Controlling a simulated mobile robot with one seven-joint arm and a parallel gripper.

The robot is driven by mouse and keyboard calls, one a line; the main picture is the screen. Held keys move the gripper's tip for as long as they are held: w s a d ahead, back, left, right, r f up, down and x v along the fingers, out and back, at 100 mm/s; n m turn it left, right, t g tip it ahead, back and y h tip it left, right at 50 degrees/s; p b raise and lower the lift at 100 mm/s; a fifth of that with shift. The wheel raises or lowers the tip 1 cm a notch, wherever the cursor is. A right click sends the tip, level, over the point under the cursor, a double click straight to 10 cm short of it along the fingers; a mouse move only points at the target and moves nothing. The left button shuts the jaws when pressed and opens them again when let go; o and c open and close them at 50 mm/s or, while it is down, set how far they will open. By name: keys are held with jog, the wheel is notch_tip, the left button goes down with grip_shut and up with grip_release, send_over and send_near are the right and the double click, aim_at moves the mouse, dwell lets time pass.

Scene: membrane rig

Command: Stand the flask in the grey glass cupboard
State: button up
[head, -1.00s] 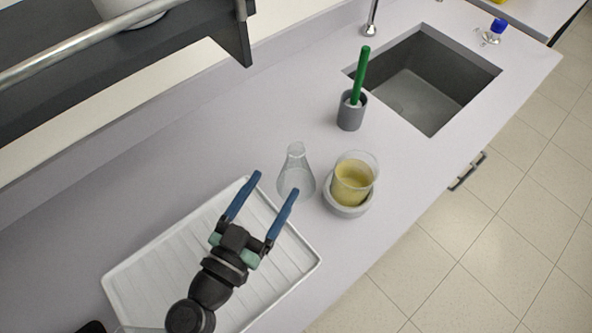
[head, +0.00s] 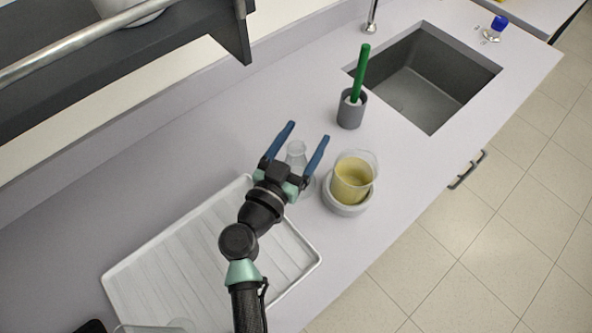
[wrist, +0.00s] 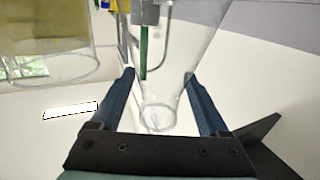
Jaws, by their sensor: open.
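The flask (head: 296,152) is clear glass and stands upright on the bench, just left of a beaker of yellow liquid. My gripper (head: 308,132) is open, with its two blue fingers on either side of the flask in the head view; its lower part is hidden behind my gripper. In the wrist view the flask (wrist: 160,112) shows between the spread fingers (wrist: 160,75). I cannot tell whether either finger touches the glass.
The beaker of yellow liquid (head: 352,180) sits on a round pale base (head: 345,208) close to my right finger. A grey holder with a green-handled brush (head: 350,112) stands behind. A white ribbed tray (head: 165,285) lies below my arm. A sink (head: 430,85) is at the upper right.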

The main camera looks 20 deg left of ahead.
grip_shut()
dwell(0.3)
jog(key=shift+r, duration=0.1)
